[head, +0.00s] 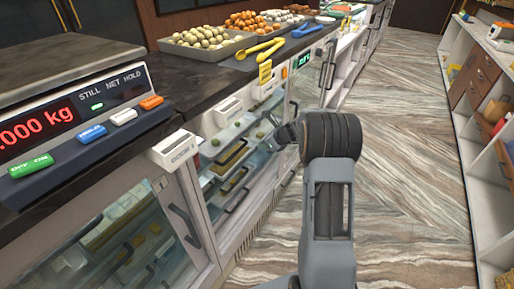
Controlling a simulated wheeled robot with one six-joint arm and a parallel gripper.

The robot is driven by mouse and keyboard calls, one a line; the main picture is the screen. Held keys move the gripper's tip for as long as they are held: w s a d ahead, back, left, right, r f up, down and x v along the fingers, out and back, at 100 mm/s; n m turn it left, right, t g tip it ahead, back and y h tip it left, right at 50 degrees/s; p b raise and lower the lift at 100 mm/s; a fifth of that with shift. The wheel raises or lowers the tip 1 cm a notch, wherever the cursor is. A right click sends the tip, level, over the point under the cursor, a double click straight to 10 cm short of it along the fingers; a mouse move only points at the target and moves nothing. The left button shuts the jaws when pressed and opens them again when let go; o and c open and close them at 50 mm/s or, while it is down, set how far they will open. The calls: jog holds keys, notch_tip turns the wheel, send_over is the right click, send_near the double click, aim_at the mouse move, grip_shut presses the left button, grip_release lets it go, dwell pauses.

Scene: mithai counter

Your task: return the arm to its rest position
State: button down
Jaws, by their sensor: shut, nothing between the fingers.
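My arm (328,200) rises from the bottom of the head view, in front of the counter's right side. Its dark ribbed joint (331,135) is at the top of the grey link. My gripper (272,119) shows small to the left of that joint, in front of the glass display case (232,165). It is shut and holds nothing. Part of the wrist is hidden behind the joint.
A weighing scale (75,125) stands on the dark counter (190,88) at left. Behind it are a tray of sweets (210,50), yellow tongs (262,50) and blue tongs (306,30). White shelves (475,150) line the right. The striped floor (410,130) between is clear.

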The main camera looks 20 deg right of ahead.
jog(key=s+a+n+g+h, duration=0.1)
jog(key=s+a+n+g, duration=0.3)
jog(key=s+n, duration=0.85)
jog(key=s+a+r+n+h+p, duration=0.2)
jog(key=s+a+r+n, duration=0.1)
jog(key=s+r+n, duration=0.4)
jog(key=s+a+r+n+h+p, duration=0.1)
jog(key=s+a+r+n+h, duration=0.1)
jog(key=s+r+n, duration=0.5)
jog(key=shift+s+a+n+h+p, duration=0.35)
jog(key=shift+s+a+n, duration=0.6)
jog(key=shift+s, duration=1.55)
jog(key=shift+d+r, duration=0.1)
jog(key=shift+d, duration=0.1)
jog(key=shift+s, duration=0.1)
